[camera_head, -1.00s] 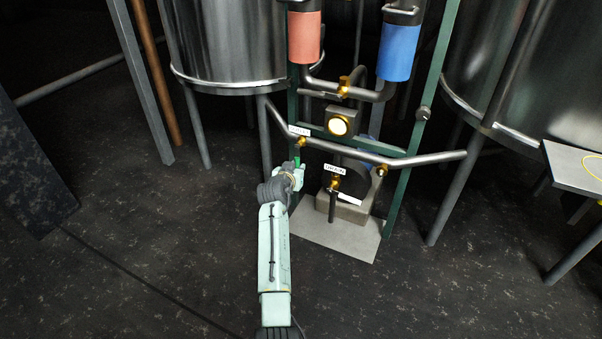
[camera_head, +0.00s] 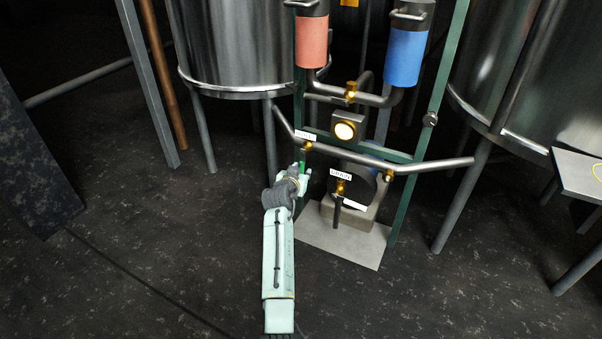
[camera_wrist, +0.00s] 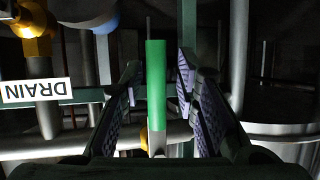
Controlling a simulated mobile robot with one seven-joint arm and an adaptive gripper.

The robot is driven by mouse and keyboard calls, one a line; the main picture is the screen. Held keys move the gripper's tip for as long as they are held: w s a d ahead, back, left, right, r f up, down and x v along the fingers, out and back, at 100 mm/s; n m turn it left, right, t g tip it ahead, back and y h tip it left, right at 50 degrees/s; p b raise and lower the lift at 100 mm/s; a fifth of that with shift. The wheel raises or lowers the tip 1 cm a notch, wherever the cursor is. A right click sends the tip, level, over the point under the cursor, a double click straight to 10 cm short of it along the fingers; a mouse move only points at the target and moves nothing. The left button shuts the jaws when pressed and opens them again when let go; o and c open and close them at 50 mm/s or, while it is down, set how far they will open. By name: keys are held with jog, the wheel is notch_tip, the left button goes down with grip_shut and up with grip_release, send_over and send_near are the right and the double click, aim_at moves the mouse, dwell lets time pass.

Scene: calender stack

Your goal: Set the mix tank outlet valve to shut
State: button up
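The valve with the green lever (camera_wrist: 156,90) sits at the left end of the sloping pipe in the head view, under a small white label (camera_head: 305,135) too blurred to read. Its brass body (camera_head: 308,146) shows there, and the green lever (camera_head: 302,158) hangs down from it. In the wrist view the lever stands upright in the picture, with brass at its lower end. My gripper (camera_wrist: 158,95) is open, one finger on each side of the lever. Gaps show between lever and both fingers. In the head view my gripper (camera_head: 301,173) is just below the valve.
A brass valve labelled DRAIN (camera_head: 340,187) is to the right, its label (camera_wrist: 36,92) also in the wrist view. The sloping pipe (camera_head: 430,164) and green frame (camera_head: 413,185) are close by. Steel tanks (camera_head: 225,45) stand behind. Open floor (camera_head: 150,240) lies left.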

jog(key=shift+o, duration=0.3)
jog(key=shift+r, duration=0.1)
notch_tip(320, 180, up, 10)
jog(key=shift+f, duration=0.1)
dwell(0.4)
